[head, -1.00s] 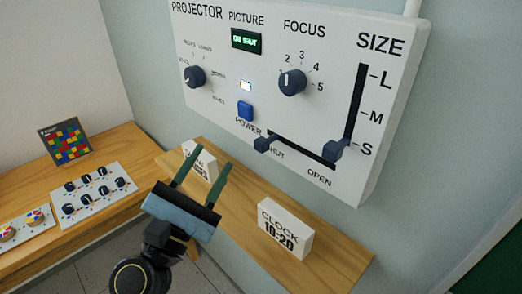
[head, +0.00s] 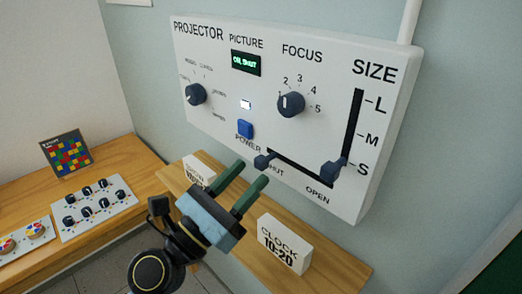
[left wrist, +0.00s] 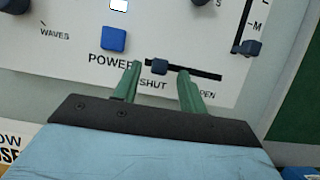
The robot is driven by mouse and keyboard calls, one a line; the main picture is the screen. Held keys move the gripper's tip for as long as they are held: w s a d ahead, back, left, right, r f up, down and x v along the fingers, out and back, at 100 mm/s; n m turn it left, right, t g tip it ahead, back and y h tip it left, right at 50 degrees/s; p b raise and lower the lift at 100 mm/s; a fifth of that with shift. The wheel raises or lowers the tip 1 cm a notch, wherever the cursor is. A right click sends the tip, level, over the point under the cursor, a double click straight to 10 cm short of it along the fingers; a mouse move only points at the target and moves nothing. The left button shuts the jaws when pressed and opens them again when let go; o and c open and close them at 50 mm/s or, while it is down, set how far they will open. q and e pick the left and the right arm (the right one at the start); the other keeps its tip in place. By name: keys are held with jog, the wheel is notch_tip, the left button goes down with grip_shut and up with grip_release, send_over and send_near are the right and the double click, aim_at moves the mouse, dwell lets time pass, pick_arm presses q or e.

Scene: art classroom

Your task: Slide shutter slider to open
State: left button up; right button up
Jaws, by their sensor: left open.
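The shutter slider's dark blue knob (head: 263,162) sits at the left, SHUT end of its black slot (head: 300,169) on the white projector panel (head: 215,125). My left gripper (head: 252,172) is open, with its two green fingers pointing up at the panel just below the knob. In the left wrist view the knob (left wrist: 159,66) shows between the two fingertips, nearer the left one. I cannot tell whether either finger touches it. The small green display (head: 245,63) reads as shut. My right gripper is not in view.
The size slider's knob (head: 333,168) is low in its upright slot, close to the shutter slot's right end. The blue power button (head: 245,129) is above left. A wooden shelf (head: 335,262) below bears a clock block (head: 284,243) and another white block (head: 198,170).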

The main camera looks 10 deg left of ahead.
aim_at(257, 166)
pick_arm(q)
jog(key=shift+p+x, duration=0.45)
jog(key=shift+x, duration=1.85)
grip_shut()
